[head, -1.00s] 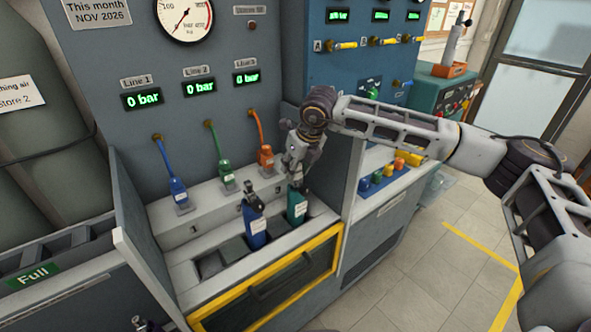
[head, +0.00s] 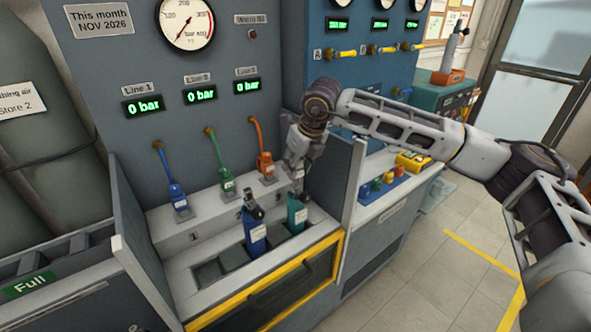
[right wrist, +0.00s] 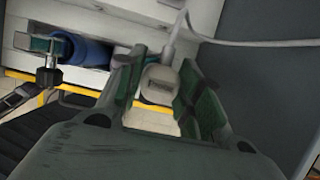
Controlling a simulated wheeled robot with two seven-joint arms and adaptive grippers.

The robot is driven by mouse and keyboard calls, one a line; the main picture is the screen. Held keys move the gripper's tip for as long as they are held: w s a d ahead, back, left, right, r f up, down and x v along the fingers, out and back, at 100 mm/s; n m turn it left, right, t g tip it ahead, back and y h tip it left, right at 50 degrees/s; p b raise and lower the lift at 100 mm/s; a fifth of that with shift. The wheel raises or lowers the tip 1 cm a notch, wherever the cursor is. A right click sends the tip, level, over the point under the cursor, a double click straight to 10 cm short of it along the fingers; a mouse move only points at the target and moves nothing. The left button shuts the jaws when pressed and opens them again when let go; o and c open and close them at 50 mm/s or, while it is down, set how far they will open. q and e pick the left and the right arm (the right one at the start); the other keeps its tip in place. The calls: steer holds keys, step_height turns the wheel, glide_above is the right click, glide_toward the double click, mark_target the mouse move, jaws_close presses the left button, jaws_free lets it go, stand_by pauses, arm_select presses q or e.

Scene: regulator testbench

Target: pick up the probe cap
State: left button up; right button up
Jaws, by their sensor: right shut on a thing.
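My right gripper (head: 297,190) is at the right end of the bench tray, just above and behind the teal cylinder (head: 297,215). In the right wrist view its green-padded fingers (right wrist: 160,90) are shut on a small grey rounded piece with a dark label, which I take to be the probe cap (right wrist: 158,84). A pale cord or stem runs up from this piece. In the head view the gripper hides it. My left gripper is not in view.
A blue cylinder (head: 254,238) with a black valve stands left of the teal one in the slotted tray. Blue, green and orange hose connectors (head: 228,183) stand behind. A grey side panel (head: 342,175) is close on the gripper's right.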

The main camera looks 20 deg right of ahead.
steer(key=shift+s+d+f, duration=0.1)
steer(key=shift+s+d, duration=0.15)
steer(key=shift+s, duration=0.25)
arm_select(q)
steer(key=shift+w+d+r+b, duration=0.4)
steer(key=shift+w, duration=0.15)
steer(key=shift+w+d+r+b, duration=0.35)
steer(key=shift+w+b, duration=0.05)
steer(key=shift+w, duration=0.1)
arm_select(e)
steer(key=s+d, duration=0.2)
steer(key=s, duration=0.5)
steer(key=s+d, duration=0.3)
steer(key=s, duration=0.5)
steer(key=shift+s+d, duration=0.2)
steer(key=shift+d, duration=0.05)
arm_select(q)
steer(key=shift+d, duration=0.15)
